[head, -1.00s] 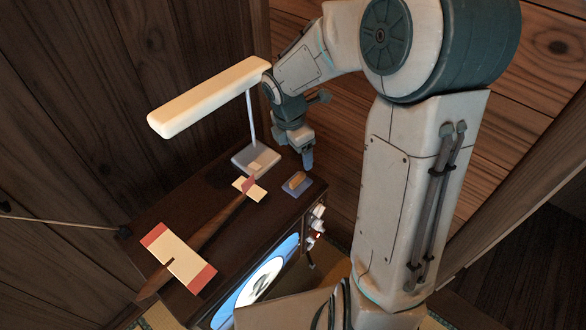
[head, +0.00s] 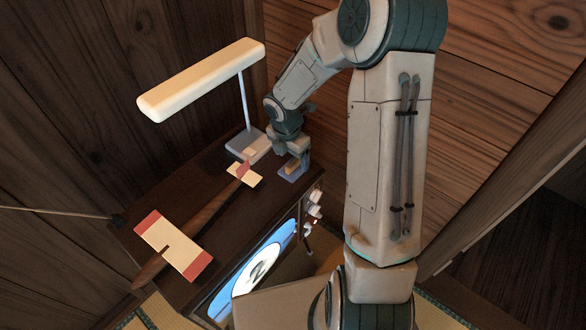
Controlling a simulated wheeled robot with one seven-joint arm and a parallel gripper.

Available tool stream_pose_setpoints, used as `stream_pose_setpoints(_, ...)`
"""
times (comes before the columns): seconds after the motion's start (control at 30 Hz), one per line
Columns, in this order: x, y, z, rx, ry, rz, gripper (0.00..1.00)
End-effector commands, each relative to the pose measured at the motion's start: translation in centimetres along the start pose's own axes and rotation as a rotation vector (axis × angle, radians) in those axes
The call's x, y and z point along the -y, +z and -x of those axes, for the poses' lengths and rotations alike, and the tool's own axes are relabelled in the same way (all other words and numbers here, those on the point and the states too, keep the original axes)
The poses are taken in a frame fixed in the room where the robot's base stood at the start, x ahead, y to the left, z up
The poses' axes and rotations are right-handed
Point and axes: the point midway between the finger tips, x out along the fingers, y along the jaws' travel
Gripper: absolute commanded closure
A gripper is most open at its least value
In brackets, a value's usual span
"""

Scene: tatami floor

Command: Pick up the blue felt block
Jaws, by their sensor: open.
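The blue felt block (head: 286,176) lies on the dark cabinet top near its right end, with a tan piece (head: 292,166) on its upper side. My gripper (head: 291,161) points down over the block, its jaws open. One finger stands at the block's right side, close to the tan piece; I cannot tell whether it touches. The other finger is hard to make out. The gripper hides part of the block's back.
A model plane (head: 205,215) with red-tipped cream wings lies along the cabinet top (head: 215,180). A desk lamp (head: 203,80) with a long lit head stands at the back, left of my arm. Wooden walls stand close behind.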

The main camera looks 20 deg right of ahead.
Motion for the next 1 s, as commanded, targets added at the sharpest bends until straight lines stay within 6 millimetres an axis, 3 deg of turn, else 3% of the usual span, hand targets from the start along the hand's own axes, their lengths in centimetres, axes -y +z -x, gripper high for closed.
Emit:
stream_pose_setpoints(0.2, 0.4, 0.0, -3.4, -0.002, -0.002, 0.001, 0.2)
stream_pose_setpoints(0.5, 0.4, 0.1, -3.9, 0.0, -0.001, 0.0, 0.2)
stream_pose_setpoints(0.53, 0.4, 0.1, -3.9, 0.0, -0.001, 0.0, 0.23)
stream_pose_setpoints(0.7, 0.4, 0.1, -3.8, 0.0, -0.001, 0.0, 0.68)
stream_pose_setpoints(1.0, 0.4, 0.1, -3.8, 0.0, -0.001, 0.0, 0.69)
